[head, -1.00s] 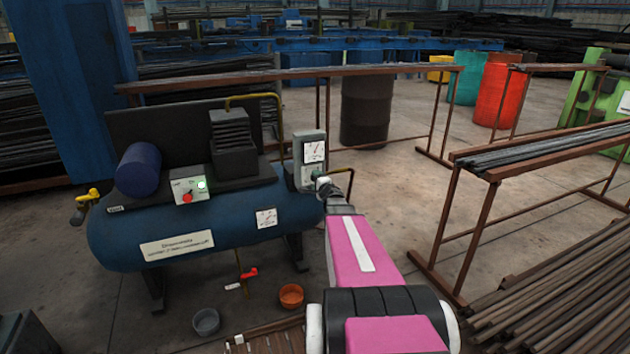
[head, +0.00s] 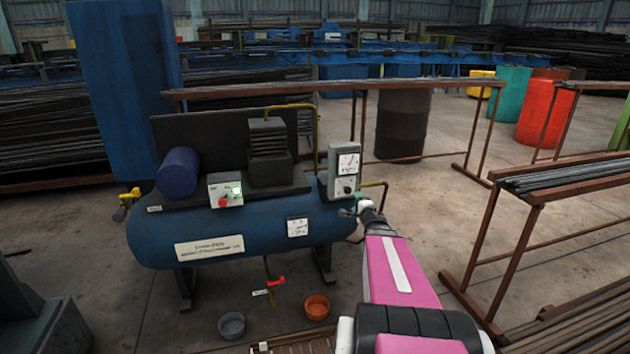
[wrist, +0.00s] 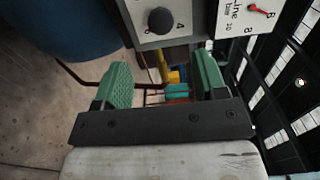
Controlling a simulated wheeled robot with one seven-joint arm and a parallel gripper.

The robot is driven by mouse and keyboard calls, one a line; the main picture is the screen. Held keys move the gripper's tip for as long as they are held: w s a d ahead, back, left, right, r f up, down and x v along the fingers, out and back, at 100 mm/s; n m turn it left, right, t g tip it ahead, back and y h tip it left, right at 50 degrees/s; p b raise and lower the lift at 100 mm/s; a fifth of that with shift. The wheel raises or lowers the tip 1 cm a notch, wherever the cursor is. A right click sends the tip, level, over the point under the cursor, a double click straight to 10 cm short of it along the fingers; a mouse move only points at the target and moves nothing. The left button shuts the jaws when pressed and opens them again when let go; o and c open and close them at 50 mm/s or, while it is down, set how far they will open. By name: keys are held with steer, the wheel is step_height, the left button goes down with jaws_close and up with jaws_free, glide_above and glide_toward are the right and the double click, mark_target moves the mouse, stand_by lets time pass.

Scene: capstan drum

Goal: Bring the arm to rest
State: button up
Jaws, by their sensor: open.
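My arm, pink with a white stripe, reaches forward at the right of the blue compressor tank (head: 265,228) in the head view. My gripper (head: 352,211) is small there, just below a grey gauge box (head: 333,178) with a dial and a dark knob (head: 347,187). In the wrist view my gripper (wrist: 163,82) shows two green finger pads well apart, with nothing between them. The gauge box (wrist: 150,38) and its dark knob (wrist: 161,20) lie beyond the fingertips, apart from them.
A red-handled valve (head: 276,282) hangs below, with a grey bowl (head: 232,325) and an orange bowl (head: 316,307) on the floor. A steel rack (head: 520,220) stands to the right.

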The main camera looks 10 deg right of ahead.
steer(key=s+a+f+n+g, duration=0.4)
steer(key=s+a+n+g, duration=0.5)
steer(key=s+a, duration=0.2)
steer(key=s+a+f+n+g, duration=0.5)
steer(key=s+a+n+g, duration=0.3)
steer(key=s+a, duration=0.4)
steer(key=shift+s+a+n+g+h, duration=0.15)
steer(key=shift+a+n+g+h, duration=0.15)
steer(key=shift+a+n+g, duration=0.15)
